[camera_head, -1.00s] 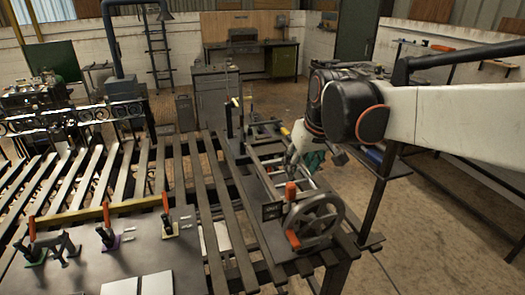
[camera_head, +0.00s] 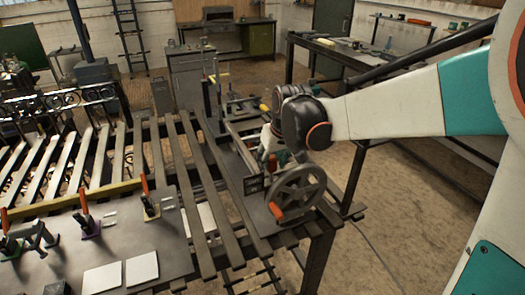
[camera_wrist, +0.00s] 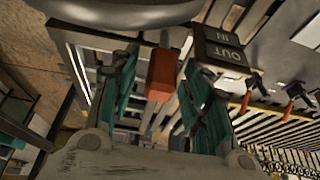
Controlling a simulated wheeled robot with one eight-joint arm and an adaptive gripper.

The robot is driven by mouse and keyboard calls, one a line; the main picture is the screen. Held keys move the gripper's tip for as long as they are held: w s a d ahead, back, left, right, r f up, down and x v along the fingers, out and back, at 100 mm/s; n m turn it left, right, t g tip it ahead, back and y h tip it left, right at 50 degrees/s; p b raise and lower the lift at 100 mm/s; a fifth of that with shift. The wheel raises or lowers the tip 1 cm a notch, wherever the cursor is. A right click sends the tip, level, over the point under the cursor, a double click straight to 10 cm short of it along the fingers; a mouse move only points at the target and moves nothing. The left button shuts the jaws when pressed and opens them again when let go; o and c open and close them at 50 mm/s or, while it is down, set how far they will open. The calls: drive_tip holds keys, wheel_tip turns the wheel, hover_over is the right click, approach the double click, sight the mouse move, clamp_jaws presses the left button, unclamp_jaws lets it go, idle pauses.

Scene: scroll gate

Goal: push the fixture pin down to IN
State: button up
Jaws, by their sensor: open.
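The fixture pin (camera_wrist: 165,76) has an orange-red knob. In the wrist view it stands between the two green fingers of my gripper (camera_wrist: 160,70), with a visible gap to each side. My gripper is open around the knob. A dark label plate (camera_wrist: 224,50) with IN and OUT stands beside the pin and reads upside down. In the head view my gripper (camera_head: 275,152) is low over the fixture, just behind the handwheel. Only a bit of the orange knob (camera_head: 272,163) shows there. The pin's depth against the marks cannot be told.
A grey handwheel (camera_head: 298,194) with an orange handle (camera_head: 275,210) is close in front of the pin. A slatted table (camera_head: 190,140) spreads left, with several orange-handled clamps on a plate (camera_head: 120,235). Open floor (camera_head: 410,210) lies to the right.

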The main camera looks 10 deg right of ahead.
sight(271, 169)
clamp_jaws()
drive_tip(key=shift+s+f+b, duration=0.1)
drive_tip(key=shift+f+b, duration=0.95)
drive_tip(key=shift+f, duration=0.65)
unclamp_jaws()
drive_tip(key=shift+r, duration=0.1)
